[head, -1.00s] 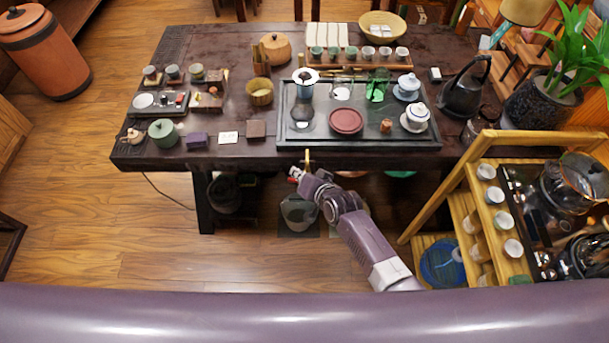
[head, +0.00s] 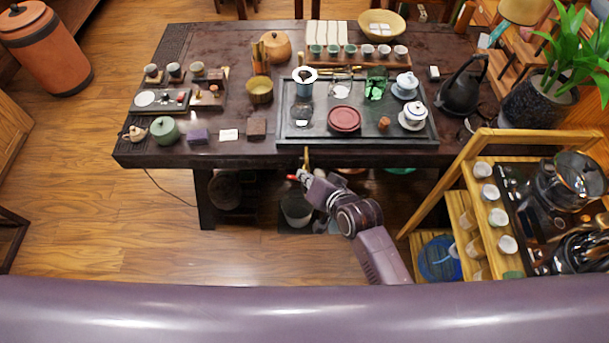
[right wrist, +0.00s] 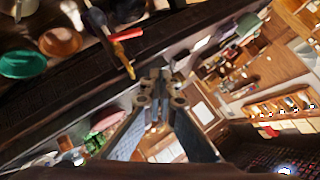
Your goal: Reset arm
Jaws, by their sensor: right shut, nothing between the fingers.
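My right arm comes in from the bottom of the head view, bent in front of the table's near edge. Its right gripper (head: 299,178) is below that edge, apart from the tabletop objects. In the right wrist view the right gripper's fingers (right wrist: 156,82) are together with nothing between them. My left gripper is in neither view.
The dark wooden table (head: 230,60) carries a tea tray (head: 385,137), a dark red round dish (head: 344,119), lidded cups and a black kettle (head: 461,90). A wooden cart (head: 465,172) stands right of my arm. Open floor (head: 140,225) lies to the left.

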